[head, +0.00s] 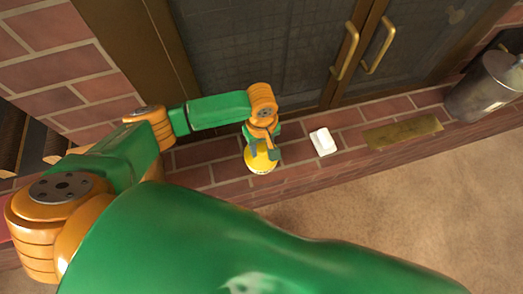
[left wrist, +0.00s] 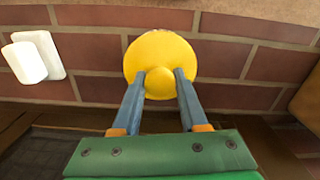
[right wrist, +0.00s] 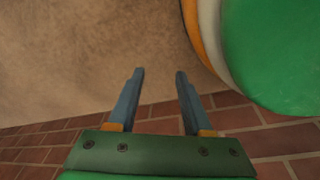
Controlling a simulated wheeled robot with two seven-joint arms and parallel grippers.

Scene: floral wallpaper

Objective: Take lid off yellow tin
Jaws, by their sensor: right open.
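The yellow tin (head: 262,160) stands on the brick ledge, below my left gripper (head: 263,138) in the head view. In the left wrist view its round yellow lid (left wrist: 160,50) faces the camera, with a rounded knob (left wrist: 160,84) in the middle. My left gripper's blue fingers (left wrist: 160,74) are open, one on each side of the knob, with the fingertips over the lid. The lid hides the tin's body there. My right gripper (right wrist: 159,72) is open and empty above the carpet beside the brick ledge.
A white object (head: 323,142) lies on the ledge right of the tin; it also shows in the left wrist view (left wrist: 35,57). Further right are a flat brass-coloured plate (head: 403,132) and a metal canister (head: 487,86). Dark doors with brass handles (head: 346,50) stand behind.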

